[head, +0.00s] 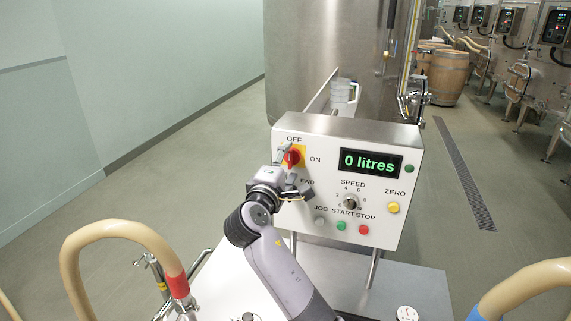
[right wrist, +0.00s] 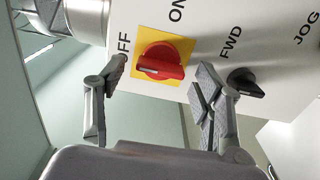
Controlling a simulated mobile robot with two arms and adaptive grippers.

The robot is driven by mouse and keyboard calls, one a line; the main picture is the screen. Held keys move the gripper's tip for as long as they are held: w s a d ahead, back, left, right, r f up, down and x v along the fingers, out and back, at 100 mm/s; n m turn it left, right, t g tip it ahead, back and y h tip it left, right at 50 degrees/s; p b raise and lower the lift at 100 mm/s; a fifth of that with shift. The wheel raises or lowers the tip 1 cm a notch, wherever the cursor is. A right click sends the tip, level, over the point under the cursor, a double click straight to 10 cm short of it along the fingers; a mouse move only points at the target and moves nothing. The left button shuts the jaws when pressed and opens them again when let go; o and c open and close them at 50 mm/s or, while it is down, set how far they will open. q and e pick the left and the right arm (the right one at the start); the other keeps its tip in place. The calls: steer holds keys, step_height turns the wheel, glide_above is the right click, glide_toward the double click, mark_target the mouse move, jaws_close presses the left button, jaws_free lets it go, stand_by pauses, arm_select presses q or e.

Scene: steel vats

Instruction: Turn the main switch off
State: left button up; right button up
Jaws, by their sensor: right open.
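The main switch is a red rotary knob on a yellow plate, on the white control box's front; it shows in the head view (head: 292,157) and the right wrist view (right wrist: 160,62). OFF is printed above it and ON to its right in the head view. In the wrist view its handle lies lengthwise with its pale mark toward the OFF side. My right gripper (head: 295,172) is open in front of the switch, one finger to each side of the knob in the wrist view (right wrist: 161,78). Contact cannot be told. My left gripper is not in view.
The control box (head: 345,130) also carries a display reading 0 litres (head: 370,163), a black FWD knob (right wrist: 246,83), a speed dial (head: 350,202) and several buttons. Beige hoses (head: 110,228) arch at both front sides. A steel vat (head: 330,60) stands behind.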

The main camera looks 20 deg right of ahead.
steer(key=v, duration=0.7)
steer(key=shift+s+a, duration=0.15)
steer(key=shift+s, duration=0.05)
steer(key=shift+f, duration=0.1)
